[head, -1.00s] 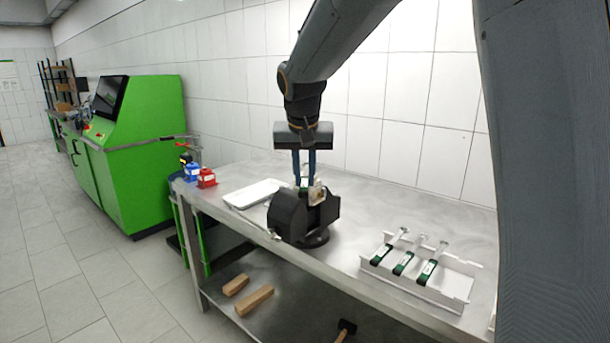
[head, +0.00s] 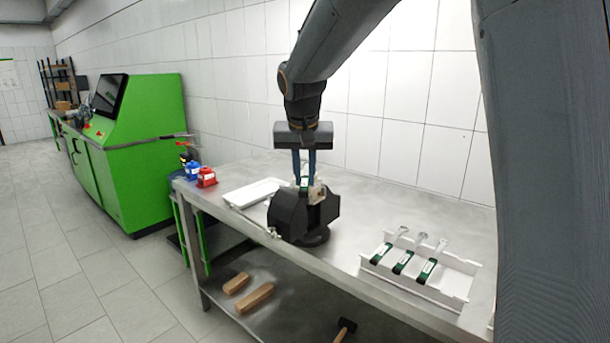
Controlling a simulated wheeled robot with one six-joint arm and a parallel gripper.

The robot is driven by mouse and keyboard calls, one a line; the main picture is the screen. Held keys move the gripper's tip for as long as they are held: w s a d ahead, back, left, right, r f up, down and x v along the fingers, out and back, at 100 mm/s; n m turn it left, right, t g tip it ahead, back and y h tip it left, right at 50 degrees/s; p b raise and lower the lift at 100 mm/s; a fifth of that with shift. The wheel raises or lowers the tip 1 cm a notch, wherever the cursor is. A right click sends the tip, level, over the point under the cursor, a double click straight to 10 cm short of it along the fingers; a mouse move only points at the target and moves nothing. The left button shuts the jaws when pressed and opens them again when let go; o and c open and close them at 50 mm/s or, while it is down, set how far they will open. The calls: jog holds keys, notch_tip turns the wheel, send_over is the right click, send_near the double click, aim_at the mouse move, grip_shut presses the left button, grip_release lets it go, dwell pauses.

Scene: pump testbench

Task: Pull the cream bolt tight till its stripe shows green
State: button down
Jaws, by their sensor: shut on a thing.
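My gripper (head: 304,173) points straight down over the black vise-like fixture (head: 290,215) on the steel table. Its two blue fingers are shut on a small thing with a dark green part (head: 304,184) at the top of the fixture. A cream block (head: 317,192) sits in the fixture just right of the fingertips. The cream bolt and its stripe are too small and too covered to make out.
A white holder (head: 425,275) with several green-handled wrenches (head: 403,261) is at the right on the table. Wooden blocks (head: 254,298) lie on the lower shelf.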

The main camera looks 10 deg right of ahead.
jog(key=shift+f+b, duration=0.55)
jog(key=shift+f, duration=0.45)
jog(key=c, duration=2.2)
grip_release()
grip_shut()
jog(key=shift+w+a+m, duration=0.15)
jog(key=shift+a+m, duration=0.25)
jog(key=shift+a, duration=0.25)
jog(key=shift+w+a+m+h, duration=0.2)
jog(key=shift+a+m+h, duration=0.1)
jog(key=shift+a+m, duration=0.1)
jog(key=shift+w+a+m+b, duration=0.15)
jog(key=shift+a+m+b, duration=0.15)
jog(key=shift+b, duration=0.05)
